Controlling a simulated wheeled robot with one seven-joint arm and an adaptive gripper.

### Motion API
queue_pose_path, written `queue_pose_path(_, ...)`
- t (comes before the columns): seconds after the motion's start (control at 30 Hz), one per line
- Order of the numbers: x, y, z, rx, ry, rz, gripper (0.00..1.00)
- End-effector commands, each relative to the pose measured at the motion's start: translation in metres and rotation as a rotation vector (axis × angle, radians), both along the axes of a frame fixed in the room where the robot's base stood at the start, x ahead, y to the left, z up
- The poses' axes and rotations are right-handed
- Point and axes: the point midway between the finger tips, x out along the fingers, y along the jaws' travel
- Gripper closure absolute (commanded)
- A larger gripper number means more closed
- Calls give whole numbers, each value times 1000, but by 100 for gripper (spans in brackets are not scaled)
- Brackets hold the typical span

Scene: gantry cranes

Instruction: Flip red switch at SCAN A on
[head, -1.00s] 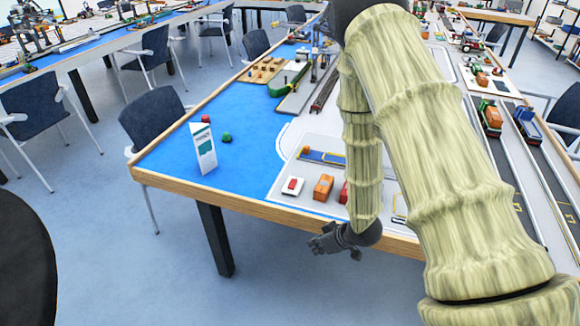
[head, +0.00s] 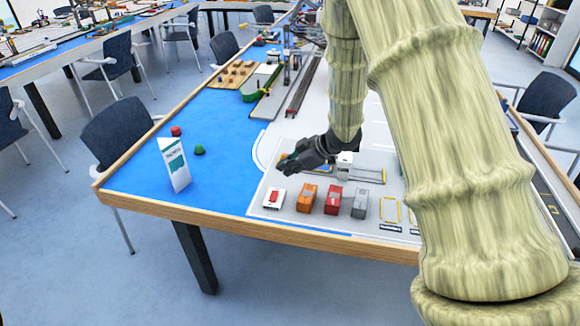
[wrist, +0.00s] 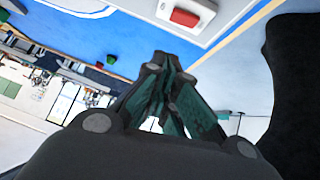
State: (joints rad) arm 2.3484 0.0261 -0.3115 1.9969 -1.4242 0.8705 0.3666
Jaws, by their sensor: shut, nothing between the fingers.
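The red switch (head: 273,197) is a small white box with a red rocker on top. It sits at the front left of the grey board, near the table's front edge. The wrist view shows it at the top, its red rocker (wrist: 185,17) on a white plate. I cannot read a SCAN A label. My gripper (head: 284,166) is shut and empty above the board, beyond the switch in the head view and apart from it. Its closed fingertips (wrist: 166,60) point toward the table in the wrist view. The rocker's tilt is too small to tell.
An orange block (head: 307,197), a red block (head: 333,199) and a grey block (head: 360,203) stand in a row right of the switch. A white folded sign (head: 174,165) stands on the blue area at left. A green buoy-like piece (head: 199,150) lies near it.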

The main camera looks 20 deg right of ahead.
Motion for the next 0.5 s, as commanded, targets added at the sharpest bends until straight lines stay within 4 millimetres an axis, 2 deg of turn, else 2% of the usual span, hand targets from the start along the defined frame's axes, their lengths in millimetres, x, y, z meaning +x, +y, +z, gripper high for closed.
queue_pose_path(0.4,33,38,-48,1,1,1,100)
queue_pose_path(0.5,33,35,-60,1,3,-1,100)
